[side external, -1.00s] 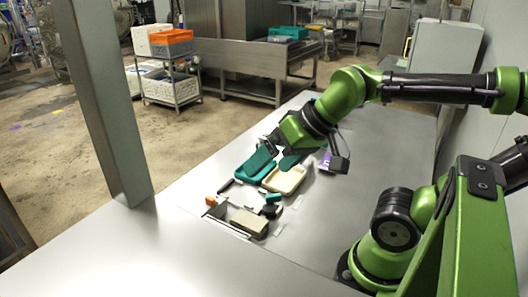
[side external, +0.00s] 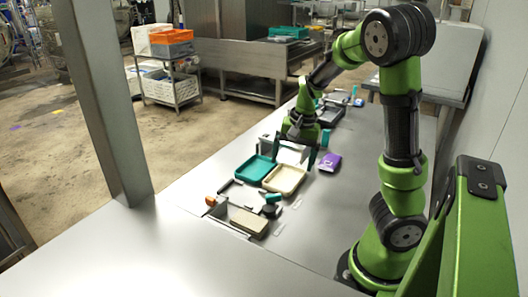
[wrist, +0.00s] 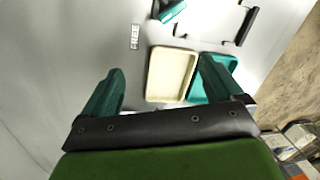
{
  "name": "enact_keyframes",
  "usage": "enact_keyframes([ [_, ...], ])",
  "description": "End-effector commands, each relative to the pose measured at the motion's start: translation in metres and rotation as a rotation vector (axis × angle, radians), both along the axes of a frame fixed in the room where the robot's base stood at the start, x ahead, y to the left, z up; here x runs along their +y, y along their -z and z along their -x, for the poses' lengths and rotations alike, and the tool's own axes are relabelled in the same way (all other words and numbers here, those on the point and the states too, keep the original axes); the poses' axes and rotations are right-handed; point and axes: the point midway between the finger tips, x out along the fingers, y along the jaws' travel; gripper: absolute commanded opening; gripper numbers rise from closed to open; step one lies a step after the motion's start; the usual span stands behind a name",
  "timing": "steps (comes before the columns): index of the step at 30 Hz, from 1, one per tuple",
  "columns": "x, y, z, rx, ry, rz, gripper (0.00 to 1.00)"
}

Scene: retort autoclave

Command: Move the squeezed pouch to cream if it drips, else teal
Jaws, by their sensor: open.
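The cream tray (side external: 285,179) lies flat on the bench and looks empty. The teal tray (side external: 256,169) is directly beside it on the left and also looks empty. In the wrist view the cream tray (wrist: 170,75) and the teal tray (wrist: 221,72) sit beyond my fingers. My gripper (side external: 294,150) is open and empty, raised behind the trays, with its teal fingers (wrist: 160,68) wide apart. A tan slab (side external: 248,222) lies in a frame in front of the trays. A purple packet (side external: 330,161) lies right of the trays. I cannot tell which is the squeezed pouch, or any drip.
A white box (side external: 288,152) stands behind the trays, near my gripper. A small teal block (side external: 272,197) and a dark part are beside the tan slab. A "FREE" label (wrist: 135,37) is on the bench. More items lie at the far end. The near bench is clear.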

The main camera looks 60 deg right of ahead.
Motion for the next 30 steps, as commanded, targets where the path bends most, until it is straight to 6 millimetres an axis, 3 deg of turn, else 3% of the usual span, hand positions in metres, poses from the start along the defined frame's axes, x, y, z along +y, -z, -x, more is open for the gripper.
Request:
enact_keyframes([
  [3,-0.048,-0.004,0.013,0.075,0.134,0.168,0.94],
  [9,-0.096,-0.047,0.027,0.096,0.274,0.414,0.94],
  [16,-0.115,-0.101,0.033,0.068,0.351,0.616,0.94],
  [25,-0.114,-0.168,0.034,0.003,0.406,0.828,0.94],
  [30,-0.115,-0.121,0.036,0.010,0.407,0.817,0.94],
])
